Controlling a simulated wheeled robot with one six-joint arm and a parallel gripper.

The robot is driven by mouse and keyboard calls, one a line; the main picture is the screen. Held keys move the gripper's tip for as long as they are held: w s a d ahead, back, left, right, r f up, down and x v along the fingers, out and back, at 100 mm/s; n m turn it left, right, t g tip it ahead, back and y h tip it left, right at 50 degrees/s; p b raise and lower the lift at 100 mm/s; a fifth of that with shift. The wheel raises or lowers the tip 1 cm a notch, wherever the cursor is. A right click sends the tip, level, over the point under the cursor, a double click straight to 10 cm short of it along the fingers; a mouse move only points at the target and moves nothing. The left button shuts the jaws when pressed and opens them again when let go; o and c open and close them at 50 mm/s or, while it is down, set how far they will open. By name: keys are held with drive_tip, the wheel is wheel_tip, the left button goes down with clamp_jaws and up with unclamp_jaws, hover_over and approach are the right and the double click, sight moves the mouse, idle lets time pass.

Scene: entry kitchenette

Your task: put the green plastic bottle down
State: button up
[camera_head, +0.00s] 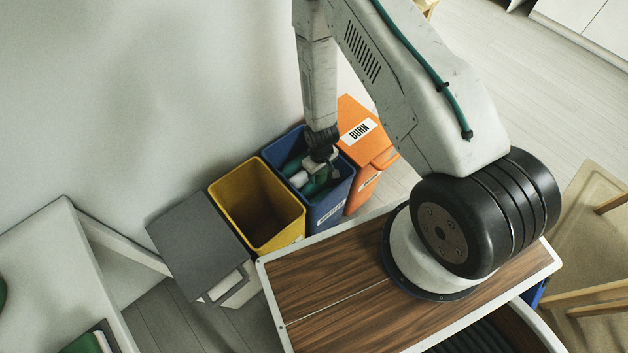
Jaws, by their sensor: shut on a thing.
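My gripper (318,168) points down into the mouth of the blue bin (343,196). It is shut on the green plastic bottle (317,186), which shows only in part below the jaws, at the bin's opening. Other green and white pieces lie close by inside the bin, so the bottle's outline is hard to separate from them. I cannot tell whether the bottle touches them or the bin's walls.
An open yellow bin (283,225) stands left of the blue one, and an orange bin (366,150) marked BURN stands right. A grey-lidded bin (200,245) is further left. A white table (45,255) is at the left edge. The wall is close behind the bins.

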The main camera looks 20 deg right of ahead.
drive_tip(key=shift+f, duration=4)
drive_tip(key=o, duration=1)
drive_tip(key=shift+f, duration=0.1)
drive_tip(key=shift+o, duration=0.2)
